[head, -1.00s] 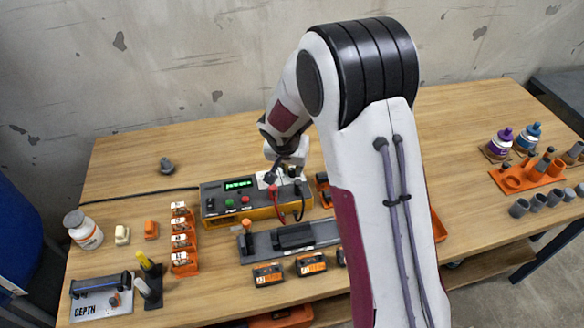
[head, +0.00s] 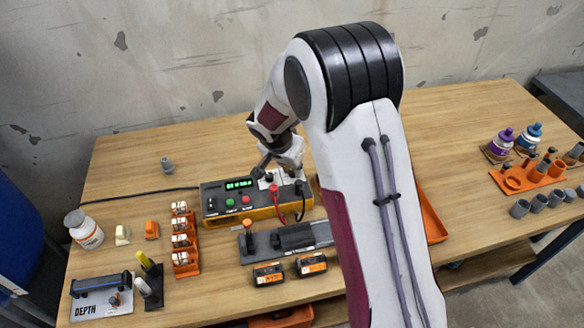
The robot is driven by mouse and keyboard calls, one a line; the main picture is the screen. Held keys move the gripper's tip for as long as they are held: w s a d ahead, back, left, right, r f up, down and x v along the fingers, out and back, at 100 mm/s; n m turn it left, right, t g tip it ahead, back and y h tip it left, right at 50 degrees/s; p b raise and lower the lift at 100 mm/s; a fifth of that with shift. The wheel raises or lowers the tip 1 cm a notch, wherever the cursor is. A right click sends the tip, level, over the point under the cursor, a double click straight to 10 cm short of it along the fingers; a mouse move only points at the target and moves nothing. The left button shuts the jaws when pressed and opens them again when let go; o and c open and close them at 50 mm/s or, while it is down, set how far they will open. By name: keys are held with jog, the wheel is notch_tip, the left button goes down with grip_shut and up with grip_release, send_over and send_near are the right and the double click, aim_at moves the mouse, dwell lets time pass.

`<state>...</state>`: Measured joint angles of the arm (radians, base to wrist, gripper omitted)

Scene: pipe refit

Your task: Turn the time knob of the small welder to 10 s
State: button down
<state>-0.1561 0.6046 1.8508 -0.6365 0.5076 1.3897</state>
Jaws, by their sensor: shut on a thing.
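The small welder (head: 238,210), a yellow and dark grey box with a lit green display (head: 239,184), a green button and a red button, stands at the middle of the bench. Red and black leads plug into its right side. My gripper (head: 276,178) points down at the pale panel on the welder's top right and is shut on the time knob there. The fingers hide the knob, so its pointer and setting cannot be read. The display's characters are too small to read for sure.
A dark grey fixture (head: 262,243) lies in front of the welder, with black and orange blocks (head: 311,264) nearer the front edge. An orange rack (head: 185,242) of white parts stands to the left.

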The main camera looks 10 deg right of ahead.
jog(key=c, duration=1.9)
grip_release()
jog(key=v, duration=1.2)
